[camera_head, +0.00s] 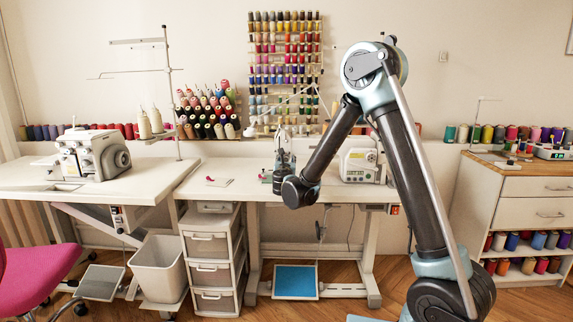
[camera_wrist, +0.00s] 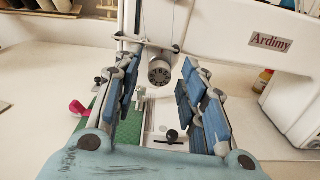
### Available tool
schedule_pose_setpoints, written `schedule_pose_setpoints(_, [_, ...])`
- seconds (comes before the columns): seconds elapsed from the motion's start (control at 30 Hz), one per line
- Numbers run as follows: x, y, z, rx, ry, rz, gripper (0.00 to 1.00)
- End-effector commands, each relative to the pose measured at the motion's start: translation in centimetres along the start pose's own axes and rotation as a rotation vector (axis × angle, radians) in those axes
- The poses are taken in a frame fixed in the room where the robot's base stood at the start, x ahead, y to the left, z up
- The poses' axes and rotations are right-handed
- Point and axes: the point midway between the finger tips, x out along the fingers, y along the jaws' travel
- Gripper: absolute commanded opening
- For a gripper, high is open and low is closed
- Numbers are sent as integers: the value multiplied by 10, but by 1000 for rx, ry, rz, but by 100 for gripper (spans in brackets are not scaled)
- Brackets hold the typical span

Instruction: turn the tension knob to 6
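The tension knob (camera_wrist: 159,72) is a round grey dial on the front of the white sewing machine (camera_wrist: 228,42), which bears the label "Ardimy". Any numbers on the dial are too small to read. My gripper (camera_wrist: 159,90) is open, with blue padded fingers on either side of the knob in the picture. A gap shows between each finger and the knob, and I see no contact. In the head view my gripper (camera_head: 283,160) is over the middle table, left of the machine body (camera_head: 360,158); the knob cannot be made out there.
In the head view, another machine (camera_head: 90,155) stands left, and a thread rack (camera_head: 285,70) hangs behind. The tabletop (camera_head: 245,187) is mostly clear.

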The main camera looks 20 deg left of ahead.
Motion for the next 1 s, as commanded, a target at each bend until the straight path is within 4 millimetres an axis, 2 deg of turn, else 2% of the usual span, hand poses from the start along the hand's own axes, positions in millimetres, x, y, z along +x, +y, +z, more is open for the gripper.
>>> schedule_pose_setpoints(0.27, [-1,0,0,0,0,0,40])
schedule_pose_setpoints(0.43, [-12,1,0,0,0,2,40])
schedule_pose_setpoints(0.8, [-80,1,-1,0,1,2,40])
schedule_pose_setpoints(1.0, [-107,1,-1,0,1,2,40])
